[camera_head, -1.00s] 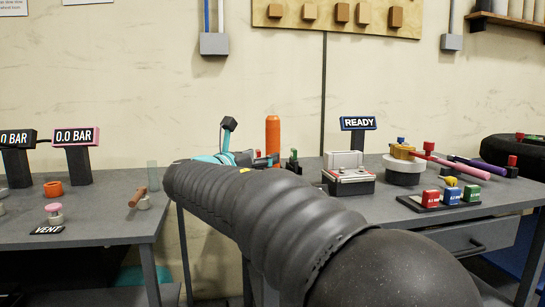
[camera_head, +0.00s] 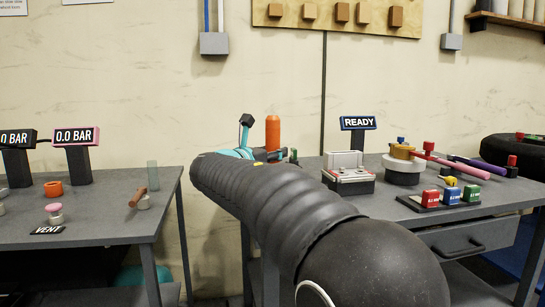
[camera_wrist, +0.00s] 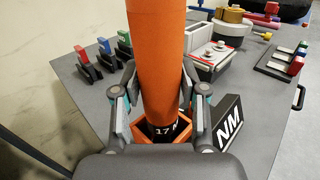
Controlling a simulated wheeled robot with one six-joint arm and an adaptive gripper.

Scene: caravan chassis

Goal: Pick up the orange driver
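The orange driver (camera_wrist: 157,50) is a tall orange cylinder with a dark lower end marked "17 N". It stands in an orange square holder (camera_wrist: 184,130) on the right-hand grey table. It also shows in the head view (camera_head: 273,132), its lower part hidden behind my gripper. My gripper (camera_wrist: 160,80) has one finger on each side of the driver. The fingers look apart, with narrow gaps beside the cylinder; contact is not clear. In the head view my gripper (camera_head: 262,155) is partly hidden by my own arm.
A black "NM" sign (camera_wrist: 230,125) stands right of the holder. Several small coloured-handled pieces, including a red one (camera_wrist: 84,58), stand to the left. A grey and red box (camera_wrist: 215,60) is behind on the right. A "READY" sign (camera_head: 359,123) stands farther back.

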